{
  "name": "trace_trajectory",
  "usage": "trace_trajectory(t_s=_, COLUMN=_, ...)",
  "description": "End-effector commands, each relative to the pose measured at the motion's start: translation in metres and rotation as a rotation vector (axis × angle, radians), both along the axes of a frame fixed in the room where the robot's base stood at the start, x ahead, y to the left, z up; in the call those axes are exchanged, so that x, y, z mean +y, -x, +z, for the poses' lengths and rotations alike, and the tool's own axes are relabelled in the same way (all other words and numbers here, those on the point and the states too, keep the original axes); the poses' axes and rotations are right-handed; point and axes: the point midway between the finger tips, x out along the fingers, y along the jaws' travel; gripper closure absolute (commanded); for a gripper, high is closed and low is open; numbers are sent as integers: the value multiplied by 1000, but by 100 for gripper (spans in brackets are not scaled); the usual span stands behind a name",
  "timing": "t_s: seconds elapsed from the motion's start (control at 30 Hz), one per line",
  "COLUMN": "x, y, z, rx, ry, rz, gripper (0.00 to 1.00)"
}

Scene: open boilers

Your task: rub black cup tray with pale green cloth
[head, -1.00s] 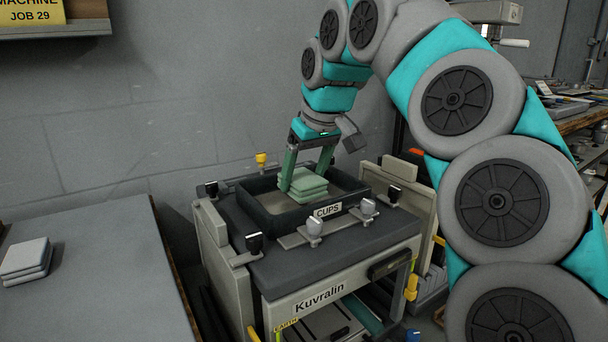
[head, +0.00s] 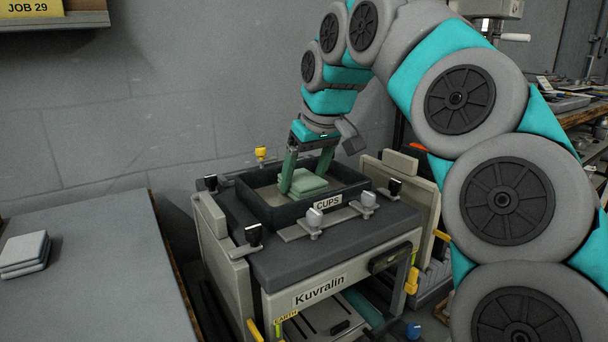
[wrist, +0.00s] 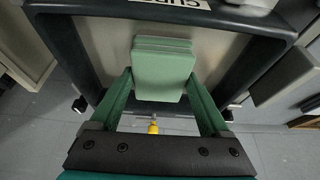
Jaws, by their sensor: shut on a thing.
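The black cup tray (head: 290,214) sits on top of the Kuvralin machine, with a "CUPS" label on its front wall and a pale, light floor inside. The pale green cloth (head: 303,182) is a folded pad inside the tray; it also shows in the wrist view (wrist: 162,70). My gripper (head: 304,188) reaches down into the tray and is shut on the cloth, with one green finger on each side of it. In the wrist view the cloth is over the tray floor. I cannot tell whether its underside touches the floor.
The machine top (head: 290,262) carries several knobs around the tray, including a yellow one (head: 261,153) behind it. A grey table (head: 90,270) with stacked pale cloths (head: 24,254) is at left. A wall stands close behind.

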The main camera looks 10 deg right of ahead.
Motion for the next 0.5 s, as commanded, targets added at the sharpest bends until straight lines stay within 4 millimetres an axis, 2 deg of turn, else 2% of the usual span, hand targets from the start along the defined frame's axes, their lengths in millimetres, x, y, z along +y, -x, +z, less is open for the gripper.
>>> trace_trajectory(t_s=0.27, x=0, y=1, z=-3, rx=0, ry=0, rz=0, gripper=64)
trace_trajectory(t_s=0.5, x=-5, y=15, z=-2, rx=-1, ry=-1, rz=0, gripper=64)
